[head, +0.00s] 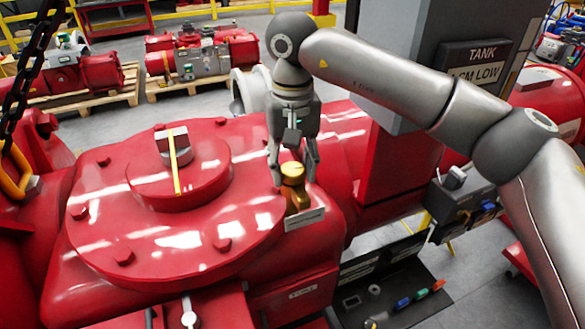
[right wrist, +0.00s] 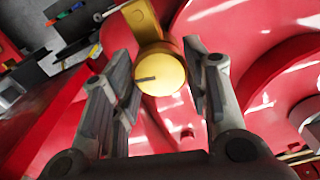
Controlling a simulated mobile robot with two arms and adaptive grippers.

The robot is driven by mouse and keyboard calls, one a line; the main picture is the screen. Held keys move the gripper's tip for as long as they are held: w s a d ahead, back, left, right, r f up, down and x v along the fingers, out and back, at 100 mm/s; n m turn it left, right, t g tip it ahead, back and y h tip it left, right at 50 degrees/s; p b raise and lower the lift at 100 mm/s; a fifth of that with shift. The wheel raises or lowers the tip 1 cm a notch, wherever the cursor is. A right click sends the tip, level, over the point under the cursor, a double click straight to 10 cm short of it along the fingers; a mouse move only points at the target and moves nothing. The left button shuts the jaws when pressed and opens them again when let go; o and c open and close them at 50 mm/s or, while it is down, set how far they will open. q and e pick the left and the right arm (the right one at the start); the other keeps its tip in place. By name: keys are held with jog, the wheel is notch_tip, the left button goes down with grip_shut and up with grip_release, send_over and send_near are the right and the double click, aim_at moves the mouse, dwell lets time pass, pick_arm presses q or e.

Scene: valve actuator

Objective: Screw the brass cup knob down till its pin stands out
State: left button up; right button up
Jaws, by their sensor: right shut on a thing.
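The brass cup knob (head: 293,172) stands on a brass base (head: 298,199) at the right edge of the red actuator housing (head: 130,235). My right gripper (head: 294,180) comes down from above, with one finger on each side of the knob, and is shut on it. In the right wrist view the round knob face (right wrist: 161,72) lies between the finger pads, with a short dark line on it. I cannot make out a pin standing out of it. My left gripper is not in view.
A round cover with a yellow-marked indicator (head: 173,160) stands left of the knob. A grey column with a tank sign (head: 474,62) rises behind, near my right arm. A dark tray with tools (head: 395,290) lies at lower right. A chain (head: 25,70) hangs at far left.

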jog(key=m+b, duration=0.2)
jog(key=m, duration=0.2)
jog(key=shift+m, duration=0.3)
jog(key=m+b, duration=0.2)
jog(key=m, duration=0.3)
jog(key=m+b, duration=0.1)
jog(key=m, duration=0.4)
jog(key=shift+m+b, duration=0.3)
jog(key=shift+m, duration=0.1)
jog(key=m+b, duration=0.1)
jog(key=m, duration=0.4)
jog(key=shift+m, duration=0.3)
jog(key=m+b, duration=0.1)
jog(key=m, duration=0.4)
jog(key=shift+r+b, duration=0.1)
jog(key=shift+b, duration=0.2)
jog(key=m+b, duration=0.1)
jog(key=m, duration=0.4)
jog(key=m+b, duration=0.1)
jog(key=m, duration=0.4)
jog(key=shift+b, duration=0.35)
jog(key=shift+r+m+b, duration=0.1)
jog(key=shift+m+b, duration=0.5)
jog(key=shift+m, duration=1.9)
